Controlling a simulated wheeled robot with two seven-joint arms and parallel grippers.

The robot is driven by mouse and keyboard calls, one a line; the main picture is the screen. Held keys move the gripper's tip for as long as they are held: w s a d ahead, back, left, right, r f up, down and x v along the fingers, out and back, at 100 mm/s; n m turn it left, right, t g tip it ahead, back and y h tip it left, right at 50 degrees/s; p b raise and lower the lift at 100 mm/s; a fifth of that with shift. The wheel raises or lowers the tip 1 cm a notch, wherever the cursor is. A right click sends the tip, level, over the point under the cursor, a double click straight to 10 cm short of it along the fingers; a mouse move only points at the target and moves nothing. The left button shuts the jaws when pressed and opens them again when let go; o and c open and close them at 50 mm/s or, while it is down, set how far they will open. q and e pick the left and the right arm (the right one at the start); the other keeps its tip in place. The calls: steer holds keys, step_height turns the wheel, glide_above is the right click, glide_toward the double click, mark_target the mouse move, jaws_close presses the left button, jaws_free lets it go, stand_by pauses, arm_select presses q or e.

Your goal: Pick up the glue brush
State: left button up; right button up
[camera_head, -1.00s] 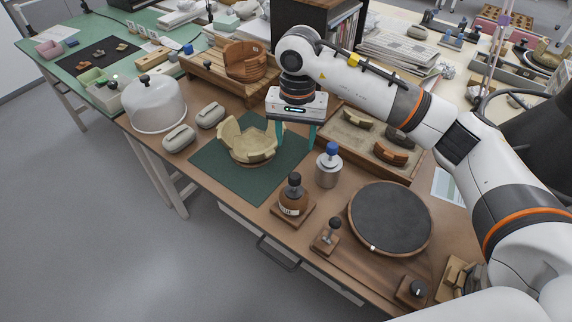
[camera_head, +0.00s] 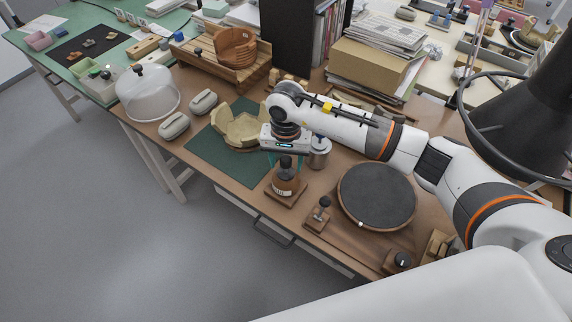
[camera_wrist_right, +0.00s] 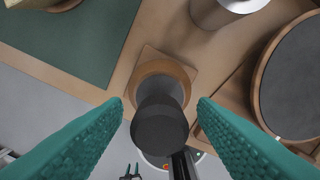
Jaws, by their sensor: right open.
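The glue brush shows only as a black cap (camera_wrist_right: 160,130) on a brown glass bottle (camera_head: 285,183); any bristles are hidden inside. The bottle stands upright on a square wooden base (camera_head: 288,198) near the table's front edge. My right gripper (camera_wrist_right: 160,103) is open, pointing down right above the bottle. In the right wrist view its two teal fingers are on either side of the cap, with visible gaps. In the head view the gripper (camera_head: 286,158) is at the cap. I cannot tell whether the fingertips are level with it. My left gripper is not in view.
A metal canister (camera_head: 319,158) stands close behind the bottle. A dark round turntable (camera_head: 377,195) is to the right, and a small knobbed wooden block (camera_head: 317,216) is in front of it. A sherd bowl (camera_head: 238,127) rests on a green mat (camera_head: 215,153) to the left.

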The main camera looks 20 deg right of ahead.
steer(key=c, duration=0.9)
steer(key=shift+o, duration=0.2)
steer(key=shift+r, duration=0.1)
